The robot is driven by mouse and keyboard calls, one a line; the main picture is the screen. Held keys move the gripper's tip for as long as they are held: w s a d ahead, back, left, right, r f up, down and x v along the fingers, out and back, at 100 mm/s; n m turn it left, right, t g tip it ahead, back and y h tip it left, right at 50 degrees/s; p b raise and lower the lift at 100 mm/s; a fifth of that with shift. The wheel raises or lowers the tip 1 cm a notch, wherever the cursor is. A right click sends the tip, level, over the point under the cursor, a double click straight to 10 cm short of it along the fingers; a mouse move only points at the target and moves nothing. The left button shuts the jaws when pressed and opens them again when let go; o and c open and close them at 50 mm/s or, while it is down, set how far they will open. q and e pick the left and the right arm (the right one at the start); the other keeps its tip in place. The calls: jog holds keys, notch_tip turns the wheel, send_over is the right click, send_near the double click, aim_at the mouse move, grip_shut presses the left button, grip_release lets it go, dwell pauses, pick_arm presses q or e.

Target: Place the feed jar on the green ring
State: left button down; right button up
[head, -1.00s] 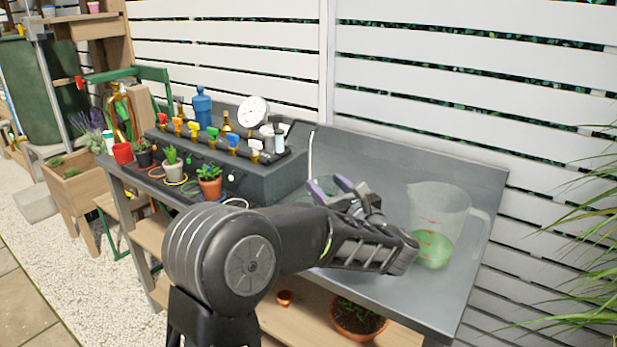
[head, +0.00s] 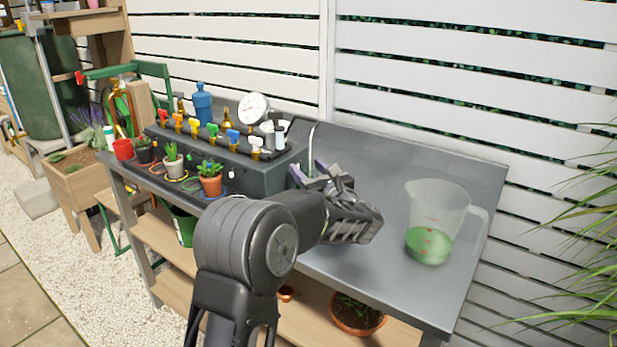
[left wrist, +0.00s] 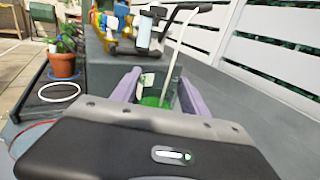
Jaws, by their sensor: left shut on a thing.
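My left gripper (head: 312,174) is shut on the feed jar (left wrist: 155,92), a clear jar with green liquid and a pale label. The jar shows upright between the purple fingers in the left wrist view and is mostly hidden in the head view. The gripper (left wrist: 162,90) is just right of the dark valve box, above the grey bench. A pale thin rod rises at the jar; I cannot tell whether it is in it or behind it. I cannot make out a green ring. A white ring (left wrist: 58,91) lies by a potted plant. My right gripper is out of view.
A measuring jug (head: 436,222) with green liquid stands on the bench (head: 385,180) at right. The dark valve box (head: 255,178) carries coloured taps. Several potted plants, including one in a terracotta pot (head: 211,186), line its front.

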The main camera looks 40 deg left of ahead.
pick_arm(q)
notch_tip(320, 180, down, 2)
jog(key=shift+f, duration=0.1)
jog(key=shift+f+b, duration=0.1)
jog(key=shift+b, duration=0.2)
jog(key=c, duration=0.6)
grip_release()
jog(key=shift+d+r+p, duration=0.1)
jog(key=shift+r+p, duration=0.1)
jog(key=shift+p, duration=0.1)
jog(key=b+v, duration=0.1)
jog(key=v, duration=0.9)
jog(key=shift+d, duration=0.35)
jog(key=shift+s+d+b, duration=0.4)
jog(key=shift+s+d, duration=0.05)
jog(key=shift+d, duration=0.05)
